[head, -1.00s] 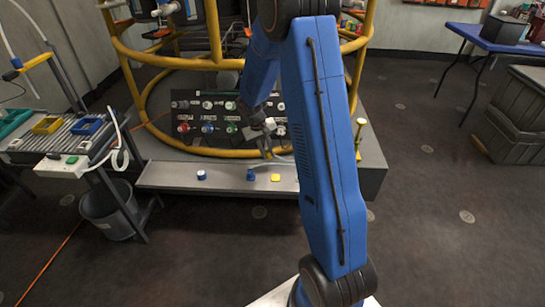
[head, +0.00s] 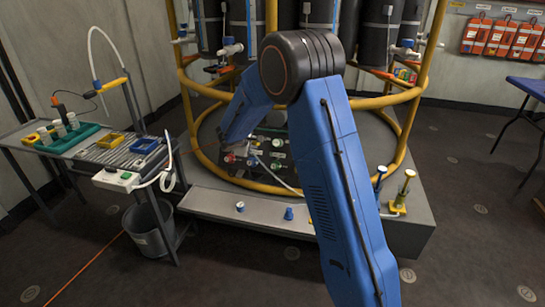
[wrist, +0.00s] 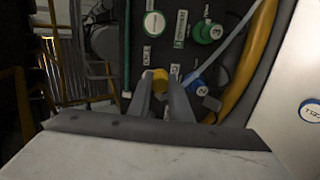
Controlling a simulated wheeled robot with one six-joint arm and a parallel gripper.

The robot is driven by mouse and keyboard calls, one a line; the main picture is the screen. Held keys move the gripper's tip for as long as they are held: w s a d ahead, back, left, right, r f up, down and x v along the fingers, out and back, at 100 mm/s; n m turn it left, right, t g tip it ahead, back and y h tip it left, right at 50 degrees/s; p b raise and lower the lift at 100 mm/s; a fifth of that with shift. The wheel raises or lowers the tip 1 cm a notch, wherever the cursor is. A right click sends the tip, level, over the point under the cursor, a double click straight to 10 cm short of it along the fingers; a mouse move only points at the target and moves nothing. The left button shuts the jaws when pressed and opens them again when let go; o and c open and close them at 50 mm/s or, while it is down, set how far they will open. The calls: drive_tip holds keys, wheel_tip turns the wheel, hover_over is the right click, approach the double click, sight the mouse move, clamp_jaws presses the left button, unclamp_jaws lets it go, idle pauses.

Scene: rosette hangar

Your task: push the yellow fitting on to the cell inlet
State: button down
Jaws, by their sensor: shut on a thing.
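In the wrist view my gripper (wrist: 160,98) is shut on the yellow fitting (wrist: 160,76), whose round yellow end shows between the fingertips. The fitting is in front of the dark port panel (wrist: 178,60). I cannot tell which port is the cell inlet, or whether the fitting touches one. A label beside the fingers is partly hidden. In the head view the panel (head: 262,152) stands inside the yellow frame, partly behind my arm, and my gripper cannot be made out clearly there.
A green knob (wrist: 208,32) and a blue knob marked 2 (wrist: 196,88) are near the gripper, with a pale hose (wrist: 222,45) and a yellow rail (wrist: 250,65) at right. Two small fittings, white-blue (head: 240,206) and blue (head: 288,213), stand on the front ledge (head: 205,203).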

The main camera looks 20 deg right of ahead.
drive_tip(key=shift+n+t+y, duration=0.3)
drive_tip(key=shift+n+t, duration=0.2)
drive_tip(key=shift+w+f, duration=0.25)
drive_tip(key=shift+w, duration=0.7)
drive_tip(key=shift+w+f, duration=0.2)
drive_tip(key=shift+w, duration=0.8)
drive_tip(key=shift+w+f, duration=0.25)
drive_tip(key=shift+w, duration=0.7)
drive_tip(key=shift+w+d+f, duration=0.15)
drive_tip(key=shift+w, duration=0.1)
drive_tip(key=c, duration=1.5)
unclamp_jaws()
drive_tip(key=shift+c, duration=0.2)
drive_tip(key=v, duration=1.7)
drive_tip(key=shift+s, duration=0.15)
